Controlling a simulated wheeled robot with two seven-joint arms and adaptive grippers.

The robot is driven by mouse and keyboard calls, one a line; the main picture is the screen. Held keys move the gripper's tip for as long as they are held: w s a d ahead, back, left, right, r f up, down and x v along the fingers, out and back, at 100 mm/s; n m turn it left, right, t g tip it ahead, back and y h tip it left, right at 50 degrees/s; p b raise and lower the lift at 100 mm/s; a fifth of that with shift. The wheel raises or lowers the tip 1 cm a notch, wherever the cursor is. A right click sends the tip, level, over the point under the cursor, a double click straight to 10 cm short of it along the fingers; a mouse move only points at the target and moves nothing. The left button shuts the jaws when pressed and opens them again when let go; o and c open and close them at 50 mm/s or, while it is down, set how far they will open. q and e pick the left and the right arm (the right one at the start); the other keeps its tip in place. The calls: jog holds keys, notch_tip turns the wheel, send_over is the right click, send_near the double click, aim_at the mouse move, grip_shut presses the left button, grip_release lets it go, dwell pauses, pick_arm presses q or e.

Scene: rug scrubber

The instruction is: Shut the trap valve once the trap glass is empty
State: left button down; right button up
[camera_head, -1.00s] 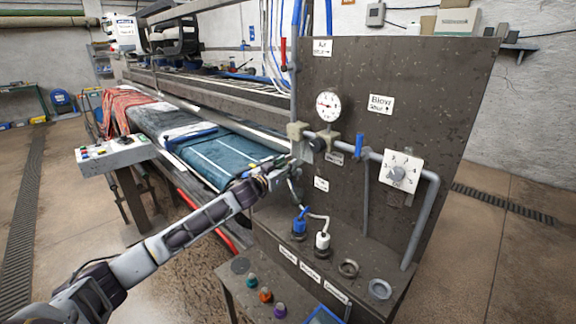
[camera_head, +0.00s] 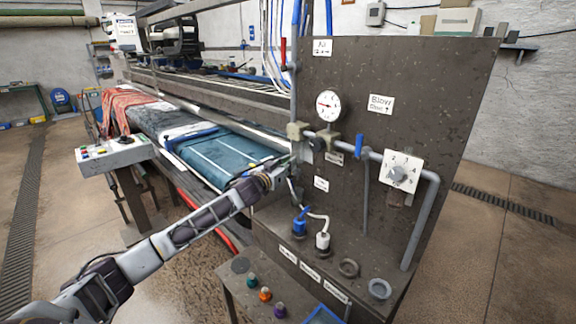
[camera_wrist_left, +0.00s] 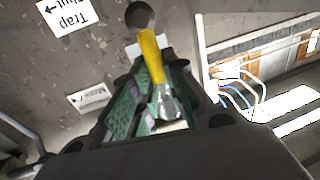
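The trap valve's yellow lever (camera_wrist_left: 152,60) shows in the left wrist view, near a label reading "Trap" and "Shut" with an arrow (camera_wrist_left: 67,14). A dark round part is at its upper end and a grey metal part at its lower end. My left gripper (camera_wrist_left: 158,70) has its green-padded fingers apart on either side of the lever; I cannot tell whether they touch it. In the head view, my left gripper (camera_head: 284,172) is at the left edge of the dark panel (camera_head: 445,110), below the gauge (camera_head: 328,106). I cannot make out the trap glass or its contents. My right gripper is out of view.
A blue lever (camera_head: 359,146) and a white numbered dial (camera_head: 401,173) are on the panel to the right. Blue and white plugs (camera_head: 322,241) stand on the ledge below. The machine bed with rugs (camera_head: 215,150) lies left, behind a button box (camera_head: 114,154).

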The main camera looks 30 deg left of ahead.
pick_arm(q)
jog(key=shift+d, duration=0.1)
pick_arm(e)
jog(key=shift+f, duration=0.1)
pick_arm(q)
jog(key=m, duration=0.1)
jog(key=d+m, duration=0.1)
jog(key=m, duration=0.1)
jog(key=d+m+b, duration=0.1)
jog(key=shift+s+f+m+t, duration=0.3)
jog(key=shift+s+f+t, duration=0.05)
jog(key=shift+s+t, duration=0.05)
jog(key=s+d+f+m+h+b, duration=0.1)
jog(key=d+f+m+h+b, duration=0.2)
jog(key=m, duration=1.2)
jog(key=shift+f+m+h+b, duration=0.4)
jog(key=shift+f+h+b, duration=0.3)
jog(key=shift+f+b, duration=0.55)
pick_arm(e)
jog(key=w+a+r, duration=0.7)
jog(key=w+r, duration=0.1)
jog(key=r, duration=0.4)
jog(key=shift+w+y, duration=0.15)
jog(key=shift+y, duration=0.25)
pick_arm(q)
jog(key=shift+d+f, duration=0.1)
jog(key=shift+f, duration=0.05)
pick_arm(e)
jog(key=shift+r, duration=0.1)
